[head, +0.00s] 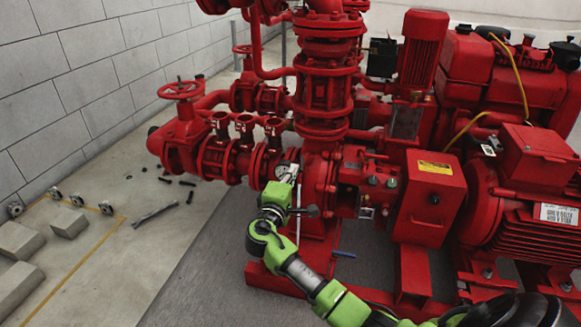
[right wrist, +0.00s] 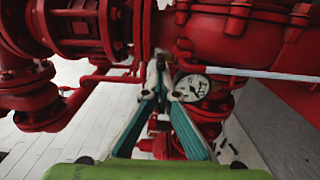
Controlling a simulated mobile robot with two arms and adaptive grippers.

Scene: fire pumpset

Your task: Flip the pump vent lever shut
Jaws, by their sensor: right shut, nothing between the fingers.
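In the head view my right gripper (head: 287,178) is up at the red pump casing (head: 318,172), close to a round white-faced gauge (head: 283,169). In the right wrist view the teal fingers converge at the tips (right wrist: 161,70), shut and empty. The gauge (right wrist: 192,88) is just right of the fingertips. A pale bluish bar (right wrist: 255,73), possibly the vent lever, runs nearly level from near the fingertips to the right edge. I cannot tell for certain that it is the lever, or whether the fingers touch it. My left gripper is not in view.
Red pipes and a handwheel valve (head: 181,90) stand to the left. A red control box (head: 430,197) and red motor (head: 530,215) stand to the right. A separate blue handle (head: 343,254) is low near the base. Loose tools (head: 155,214) lie on the open floor at left.

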